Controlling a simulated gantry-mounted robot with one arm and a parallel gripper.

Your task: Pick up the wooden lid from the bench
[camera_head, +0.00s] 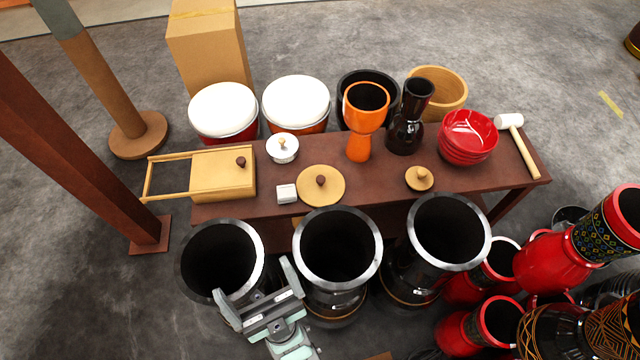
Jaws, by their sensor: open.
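A round, flat wooden lid (308,193) with a dark knob lies on the front middle of the brown bench (380,178). A smaller light wooden lid (419,180) with a wooden knob lies further right on the bench. My gripper (256,284) is open, with nothing seen between its fingers. It is in front of the bench, over the area between the left and middle black drums, nearer the camera and to the lower left of the larger lid. Both lids are in plain view.
Open black drums (339,292) stand along the bench's front. On the bench are a sliding-lid box (222,177), a small white block (286,194), a white lidded pot (282,150), an orange goblet drum (359,147), red bowls (468,137) and a mallet (522,150). Red drums (545,265) crowd the right.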

